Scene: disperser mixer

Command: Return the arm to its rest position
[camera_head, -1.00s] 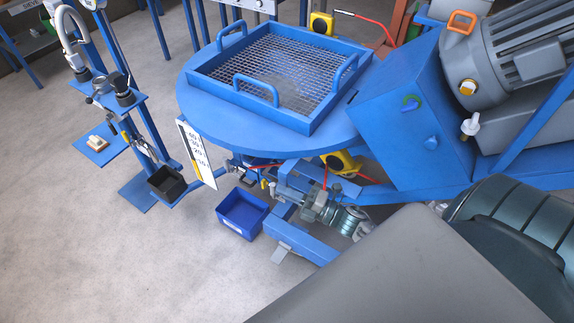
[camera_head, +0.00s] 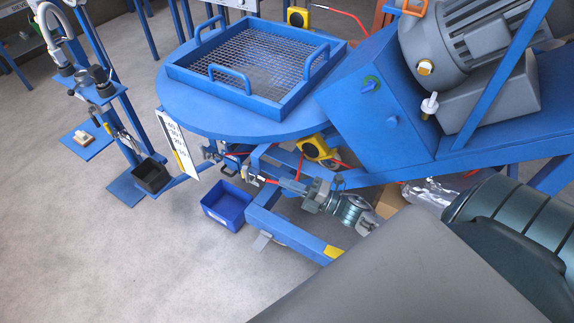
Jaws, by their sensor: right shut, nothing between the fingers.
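My right gripper (camera_head: 290,185) shows near the middle of the view, at the end of a dark, ribbed wrist. It is shut with nothing in it. It is in front of and below the blue round table in the picture, close to the blue frame beams. I cannot tell whether it touches them. Part of my own arm fills the lower right corner. My left gripper is not in view.
A blue round table (camera_head: 176,105) bears a mesh sieve tray (camera_head: 183,83). A blue machine housing (camera_head: 345,120) and grey motor (camera_head: 480,45) are at upper right. A blue bin (camera_head: 228,208) is on the floor. Blue frame beams (camera_head: 290,232) run beside my gripper. Open floor lies at lower left.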

